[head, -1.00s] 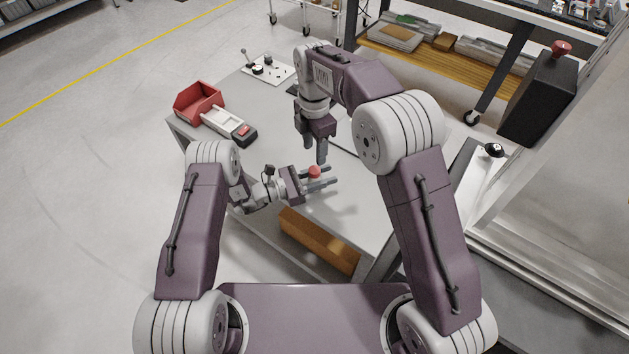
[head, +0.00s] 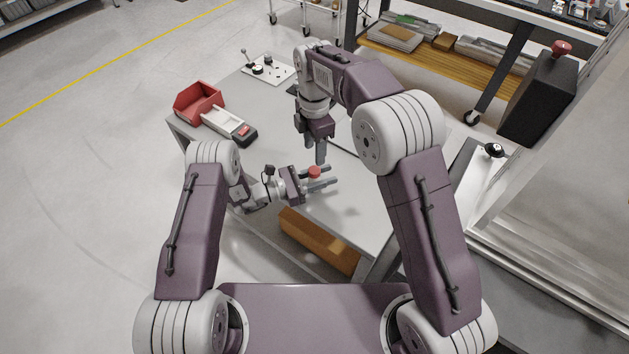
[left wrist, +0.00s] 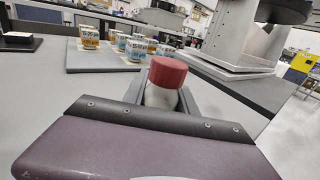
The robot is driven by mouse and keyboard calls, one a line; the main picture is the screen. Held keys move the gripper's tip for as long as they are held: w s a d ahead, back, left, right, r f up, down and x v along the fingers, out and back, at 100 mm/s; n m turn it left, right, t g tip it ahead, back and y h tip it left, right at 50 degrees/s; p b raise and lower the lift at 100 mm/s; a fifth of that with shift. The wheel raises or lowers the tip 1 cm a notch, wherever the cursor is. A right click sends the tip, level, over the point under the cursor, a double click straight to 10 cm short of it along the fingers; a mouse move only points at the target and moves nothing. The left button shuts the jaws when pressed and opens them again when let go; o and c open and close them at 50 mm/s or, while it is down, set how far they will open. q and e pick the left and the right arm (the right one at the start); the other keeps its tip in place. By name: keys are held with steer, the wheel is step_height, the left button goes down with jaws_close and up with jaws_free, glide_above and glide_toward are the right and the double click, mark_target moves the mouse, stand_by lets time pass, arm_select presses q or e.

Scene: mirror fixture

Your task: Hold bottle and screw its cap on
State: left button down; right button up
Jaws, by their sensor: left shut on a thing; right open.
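The bottle is pale with a red cap on top. In the left wrist view the pale bottle body (left wrist: 158,97) stands between my left fingers, with the red cap (left wrist: 167,72) sitting on it. The red cap (head: 314,172) also shows in the head view, where the bottle body is mostly hidden. My left gripper (head: 326,176) reaches in from the left, level, and is shut on the bottle. My right gripper (head: 320,158) points down just above and behind the cap, open and empty. How tightly the cap sits cannot be seen.
The grey table (head: 350,205) holds a red bin (head: 198,101), a white and black device (head: 230,125) and a white panel with knobs (head: 268,69) at its far left. A brown box (head: 318,242) lies below the near edge. A black box (head: 538,97) stands at right.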

mark_target(314, 170)
steer(key=m, duration=0.3)
steer(key=shift+f, duration=4)
